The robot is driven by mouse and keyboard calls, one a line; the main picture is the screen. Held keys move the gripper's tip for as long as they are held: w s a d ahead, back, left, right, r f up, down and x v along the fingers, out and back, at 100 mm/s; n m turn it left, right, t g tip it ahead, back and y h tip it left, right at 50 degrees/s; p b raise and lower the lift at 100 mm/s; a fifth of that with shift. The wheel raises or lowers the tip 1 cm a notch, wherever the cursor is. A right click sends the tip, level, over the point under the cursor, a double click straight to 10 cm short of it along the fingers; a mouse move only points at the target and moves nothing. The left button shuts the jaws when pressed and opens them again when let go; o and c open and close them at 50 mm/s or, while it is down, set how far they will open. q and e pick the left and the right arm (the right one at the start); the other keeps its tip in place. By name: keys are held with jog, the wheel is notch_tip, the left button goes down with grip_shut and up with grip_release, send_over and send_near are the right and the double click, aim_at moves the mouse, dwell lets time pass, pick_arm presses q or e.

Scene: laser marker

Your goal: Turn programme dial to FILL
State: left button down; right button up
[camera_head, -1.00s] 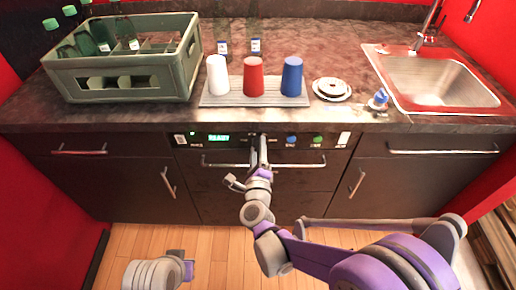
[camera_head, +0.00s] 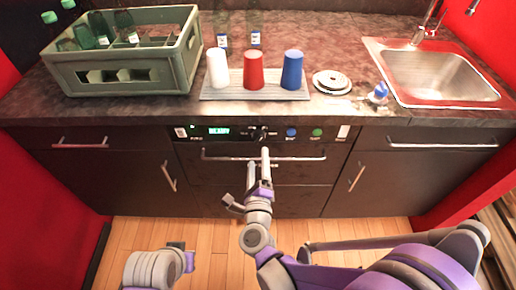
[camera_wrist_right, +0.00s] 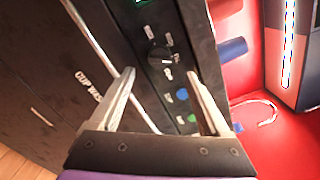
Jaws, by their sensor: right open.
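The black programme dial (camera_head: 257,133) sits on the dark control panel, right of the green READY display (camera_head: 219,131). In the right wrist view the dial (camera_wrist_right: 160,55) is a round black knob with small white labels around it. The labels and the dial's pointing direction are too small to read surely. My right gripper (camera_head: 258,157) is open and empty, its fingertips just below and in front of the panel. In the wrist view the dial shows between and beyond the two fingers (camera_wrist_right: 160,73), apart from them.
A blue button (camera_head: 291,132) and a green button (camera_head: 317,132) sit right of the dial. A bar handle (camera_head: 300,158) runs below the panel. White, red and blue cups stand on a ribbed mat (camera_head: 215,96) above. A bottle crate (camera_head: 120,80) stands left, a sink (camera_head: 440,75) right.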

jog(key=s, duration=0.3)
dwell(0.5)
